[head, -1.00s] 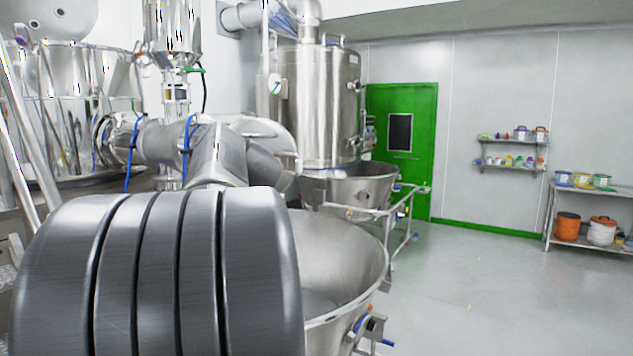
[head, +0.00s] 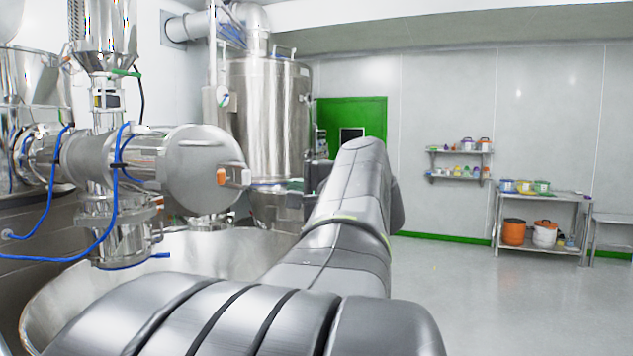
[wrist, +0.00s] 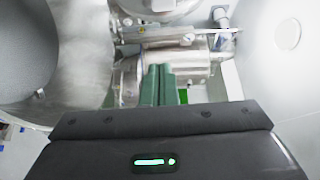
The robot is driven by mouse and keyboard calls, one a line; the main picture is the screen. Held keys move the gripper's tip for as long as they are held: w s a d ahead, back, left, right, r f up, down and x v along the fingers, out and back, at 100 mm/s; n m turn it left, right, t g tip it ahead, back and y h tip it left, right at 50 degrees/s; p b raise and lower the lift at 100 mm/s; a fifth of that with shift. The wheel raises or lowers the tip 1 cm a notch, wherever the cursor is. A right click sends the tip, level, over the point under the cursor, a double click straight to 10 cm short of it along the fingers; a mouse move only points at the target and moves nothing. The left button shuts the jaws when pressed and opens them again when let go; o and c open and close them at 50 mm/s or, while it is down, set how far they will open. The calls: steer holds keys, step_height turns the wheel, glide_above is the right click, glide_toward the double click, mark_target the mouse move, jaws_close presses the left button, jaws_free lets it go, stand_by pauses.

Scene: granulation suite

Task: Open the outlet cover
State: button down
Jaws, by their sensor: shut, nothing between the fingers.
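The outlet cover looks to be the round steel disc (head: 203,168) at the right end of the horizontal steel pipe (head: 95,160) in the head view. A small orange and steel latch (head: 234,176) sits at its right edge. I cannot tell whether the cover is fully seated on the pipe. My arm reaches forward to the right of it, apart from it in the picture. My gripper (wrist: 157,85) shows in the wrist view with its green fingers together and nothing between them. Steel pipework (wrist: 190,68) lies beyond the fingers; I cannot tell whether they touch it.
A large steel bowl (head: 60,285) stands below the pipe. Blue hoses (head: 110,225) hang around the pipe. A tall steel vessel (head: 268,120) and a green door (head: 345,112) are behind. A rack (head: 540,197) stands at the right wall. The floor at right is clear.

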steer(key=p+x, duration=0.3)
steer(key=x, duration=0.7)
steer(key=s+a, duration=0.1)
steer(key=s+a+p, duration=0.1)
steer(key=s, duration=0.1)
steer(key=shift+s, duration=0.1)
